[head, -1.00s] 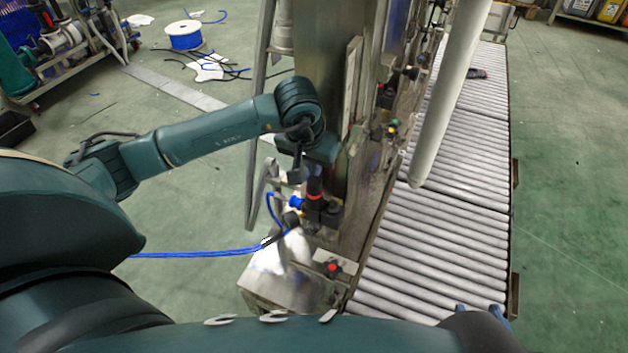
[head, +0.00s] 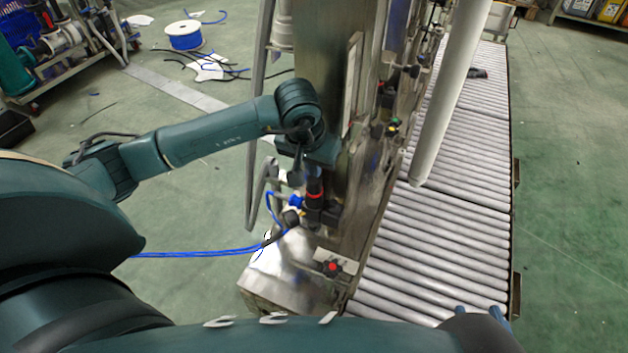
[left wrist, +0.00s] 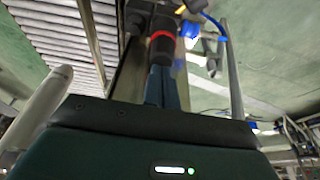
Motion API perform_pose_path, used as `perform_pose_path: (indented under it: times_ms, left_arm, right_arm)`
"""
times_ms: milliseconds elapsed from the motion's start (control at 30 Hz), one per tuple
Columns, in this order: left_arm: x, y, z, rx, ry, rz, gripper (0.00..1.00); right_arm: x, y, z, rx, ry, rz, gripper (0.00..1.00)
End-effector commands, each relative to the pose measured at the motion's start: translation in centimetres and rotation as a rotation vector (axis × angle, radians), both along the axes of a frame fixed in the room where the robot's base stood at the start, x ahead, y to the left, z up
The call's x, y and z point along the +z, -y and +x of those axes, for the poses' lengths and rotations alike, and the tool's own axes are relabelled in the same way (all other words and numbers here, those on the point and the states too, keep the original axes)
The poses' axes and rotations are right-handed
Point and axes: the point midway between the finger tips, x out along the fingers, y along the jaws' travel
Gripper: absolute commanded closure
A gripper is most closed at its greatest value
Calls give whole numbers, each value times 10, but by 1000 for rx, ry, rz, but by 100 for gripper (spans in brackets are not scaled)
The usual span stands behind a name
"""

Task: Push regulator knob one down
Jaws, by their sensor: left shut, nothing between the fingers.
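The regulator knob (head: 315,192), black with a red ring, stands on the metal machine beside blue fittings. It also shows in the left wrist view (left wrist: 161,46), straight ahead of the fingers. My left gripper (head: 314,174) is shut and empty, at the top end of the knob. In the left wrist view its bluish fingers (left wrist: 160,72) lie together and overlap the knob's near end; I cannot tell whether they touch it. My right gripper (head: 480,312) shows at the bottom edge of the head view, its two bluish fingertips apart over the conveyor's near end.
A roller conveyor (head: 440,235) runs along the machine's right side. A grey pole (head: 449,95) slants above it. A red button (head: 333,267) sits on the machine's front. Blue hoses (head: 200,254) run left from the fittings.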

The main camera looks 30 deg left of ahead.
Motion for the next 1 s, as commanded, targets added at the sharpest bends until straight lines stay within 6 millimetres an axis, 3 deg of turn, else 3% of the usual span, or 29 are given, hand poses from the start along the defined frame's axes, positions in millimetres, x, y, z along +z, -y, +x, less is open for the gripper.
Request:
perform_pose_path:
  times_ms: [467,1000]
  left_arm:
    - [-11,0,0,0,-1,1,100]
    - [24,-1,0,1,0,1,100]
  right_arm:
    - [-9,0,0,0,1,-1,64]
    - [14,0,0,0,1,-1,64]
